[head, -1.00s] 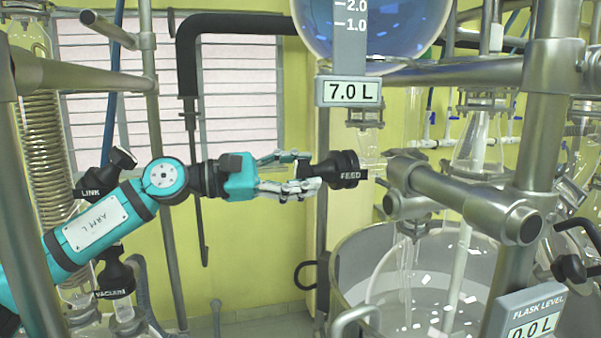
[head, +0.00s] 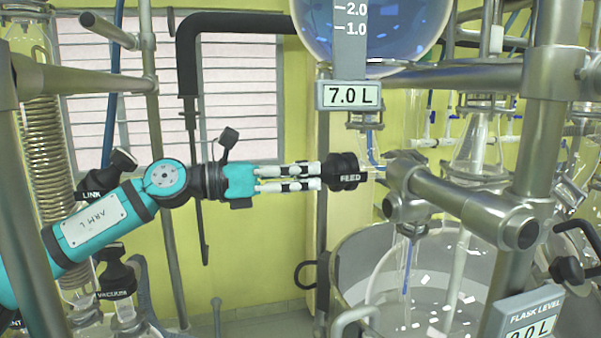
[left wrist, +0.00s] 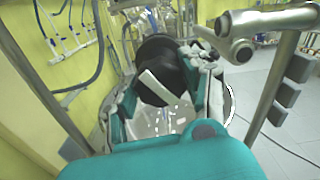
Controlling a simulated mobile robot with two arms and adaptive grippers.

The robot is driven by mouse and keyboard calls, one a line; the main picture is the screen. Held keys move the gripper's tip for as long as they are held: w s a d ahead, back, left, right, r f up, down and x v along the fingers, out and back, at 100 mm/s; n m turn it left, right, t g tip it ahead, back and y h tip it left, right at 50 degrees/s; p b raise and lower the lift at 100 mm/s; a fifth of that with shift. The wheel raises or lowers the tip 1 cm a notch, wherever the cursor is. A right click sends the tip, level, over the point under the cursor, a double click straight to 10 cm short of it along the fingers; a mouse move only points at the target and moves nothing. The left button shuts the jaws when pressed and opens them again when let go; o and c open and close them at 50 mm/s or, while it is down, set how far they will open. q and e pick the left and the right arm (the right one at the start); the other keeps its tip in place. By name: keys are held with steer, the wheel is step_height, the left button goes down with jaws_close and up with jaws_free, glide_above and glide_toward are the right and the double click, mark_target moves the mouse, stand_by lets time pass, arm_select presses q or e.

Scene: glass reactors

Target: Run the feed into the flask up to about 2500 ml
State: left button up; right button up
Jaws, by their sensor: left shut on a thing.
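My left gripper (head: 318,177) is shut on the black FEED knob (head: 345,171); the knob also shows between the fingers in the left wrist view (left wrist: 168,72). The round feed vessel (head: 420,35) above holds blue liquid, and its display (head: 349,95) reads 7.0 L. A blue stream shows in the glass below the vessel and in the thin tube (head: 407,265) going down to the flask. The large glass flask (head: 385,282) sits in a metal bath; its FLASK LEVEL display (head: 536,318) is cut by the frame edge, so I cannot read it surely. My right gripper is out of view.
Metal posts and clamps (head: 465,200) stand close right of the knob. LINK (head: 108,176) and VACUUM (head: 115,275) knobs are near my left arm. The metal bath (head: 345,240) is below right. A window is behind.

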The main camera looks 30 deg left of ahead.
arm_select(q)
steer(key=n, duration=0.4)
steer(key=shift+r+n+p, duration=0.1)
steer(key=shift+n+p, duration=0.2)
steer(key=shift+p, duration=0.05)
steer(key=n, duration=0.3)
steer(key=shift+a+n+p, duration=0.1)
steer(key=shift+n+p, duration=0.2)
steer(key=shift+p, duration=0.05)
steer(key=n, duration=0.3)
steer(key=shift+n+p, duration=0.3)
steer(key=shift+p, duration=0.1)
steer(key=n+p, duration=0.1)
steer(key=n, duration=0.2)
steer(key=shift+n, duration=0.3)
steer(key=n+p, duration=0.1)
steer(key=n, duration=0.2)
steer(key=shift+n, duration=0.4)
steer(key=n+p, duration=0.1)
steer(key=n, duration=0.2)
steer(key=shift+n+p, duration=0.3)
steer(key=n+p, duration=0.2)
steer(key=n, duration=0.2)
steer(key=shift+n+p, duration=0.75)
steer(key=shift+n, duration=0.45)
steer(key=shift+f, duration=0.25)
